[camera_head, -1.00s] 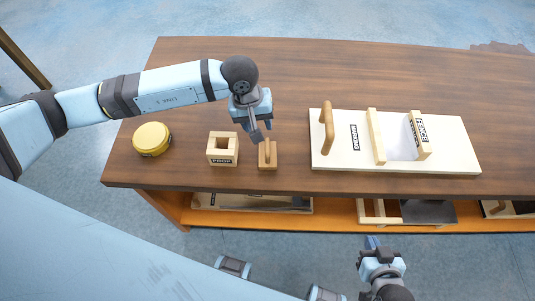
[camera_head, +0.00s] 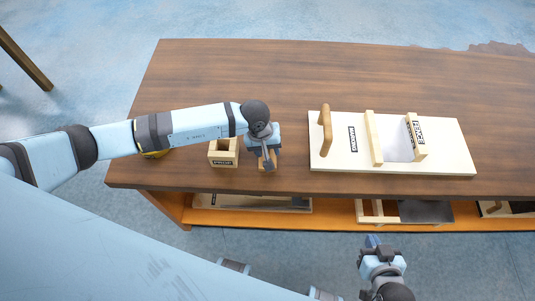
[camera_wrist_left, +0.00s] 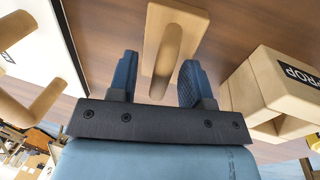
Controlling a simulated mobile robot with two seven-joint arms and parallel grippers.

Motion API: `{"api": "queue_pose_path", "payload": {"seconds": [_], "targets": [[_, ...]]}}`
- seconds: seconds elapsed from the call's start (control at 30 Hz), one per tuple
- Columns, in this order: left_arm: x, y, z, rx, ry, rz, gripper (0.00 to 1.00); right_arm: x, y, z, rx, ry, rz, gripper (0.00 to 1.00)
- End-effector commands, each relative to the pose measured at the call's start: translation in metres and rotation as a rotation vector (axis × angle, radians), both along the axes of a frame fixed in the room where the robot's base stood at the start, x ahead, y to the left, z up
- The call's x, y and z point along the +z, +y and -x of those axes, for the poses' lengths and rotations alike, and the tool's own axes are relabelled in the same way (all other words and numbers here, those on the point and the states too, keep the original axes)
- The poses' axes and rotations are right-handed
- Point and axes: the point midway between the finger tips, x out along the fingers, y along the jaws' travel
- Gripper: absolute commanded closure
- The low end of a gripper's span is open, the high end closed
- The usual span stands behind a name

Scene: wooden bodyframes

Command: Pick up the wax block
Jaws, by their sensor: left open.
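A small pale wooden block with a rounded handle, which I take as the wax block (camera_head: 275,161), stands near the table's front edge, mostly hidden by my left gripper in the head view. In the left wrist view the block (camera_wrist_left: 180,15) is ahead, with its handle reaching between the two blue fingers. My left gripper (camera_head: 267,161) is over it and open, with gaps beside the handle; it also shows in the left wrist view (camera_wrist_left: 158,78). My right gripper (camera_head: 372,241) is in front of the table, away from the block; its jaw state is unclear.
A hollow wooden block labelled PROP (camera_head: 223,153) stands just left of the wax block. A yellow round tin (camera_head: 155,154) is mostly behind my left arm. A pale board with handle and fence (camera_head: 445,150) lies to the right. The table's back (camera_head: 300,65) is clear.

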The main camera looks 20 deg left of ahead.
Motion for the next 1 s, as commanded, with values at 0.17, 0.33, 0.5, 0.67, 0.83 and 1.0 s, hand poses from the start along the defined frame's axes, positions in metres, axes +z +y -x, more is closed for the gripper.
{"api": "queue_pose_path", "payload": {"seconds": [0.17,0.33,0.5,0.67,0.83,1.0], "targets": [[0.0,0.0,0.0,0.0,0.0,0.0,0.69,0.0,0.001,0.0,0.001,0.0,-0.001,1.0],[0.0,0.0,0.0,0.0,0.0,0.0,1.0,-0.001,0.001,0.0,0.002,0.001,-0.001,1.0],[0.001,0.0,0.0,0.0,0.0,0.0,1.0,-0.002,0.001,0.001,0.002,0.004,0.0,1.0],[0.003,0.0,0.0,-0.001,-0.001,0.001,1.0,-0.003,0.0,0.001,0.001,0.006,0.001,1.0],[0.016,0.0,-0.001,-0.001,-0.004,0.001,1.0,-0.006,0.0,0.001,0.001,0.005,0.001,1.0],[0.052,0.0,-0.002,-0.003,-0.006,0.001,1.0,-0.011,0.0,0.001,0.0,0.004,0.001,1.0]]}}
